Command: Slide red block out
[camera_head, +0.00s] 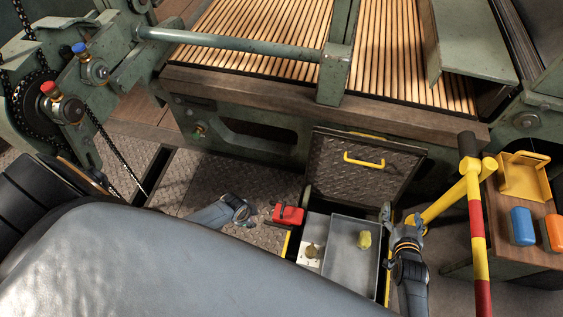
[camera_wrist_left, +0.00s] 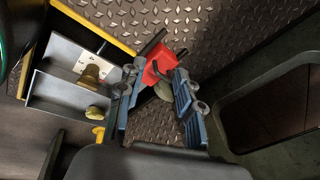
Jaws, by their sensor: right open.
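The red block (camera_head: 288,214) sits at the left edge of the open floor hatch, with dark bar-like parts on it. It also shows in the left wrist view (camera_wrist_left: 158,68). My left gripper (camera_head: 246,211) is just left of the block, low over the floor plate. In the left wrist view its two fingers (camera_wrist_left: 158,88) are spread, with the block just beyond and between the tips; I cannot tell whether they touch it. My right gripper (camera_head: 403,218) is open and empty at the right side of the hatch, beside a yellow bar.
The hatch lid (camera_head: 356,178) stands open with a yellow handle. Inside the hatch are a grey tray (camera_head: 345,262), a yellow-green lump (camera_head: 364,240) and a brass fitting (camera_head: 311,251). A red-yellow post (camera_head: 476,220) stands at right, near a side table with blue and orange blocks.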

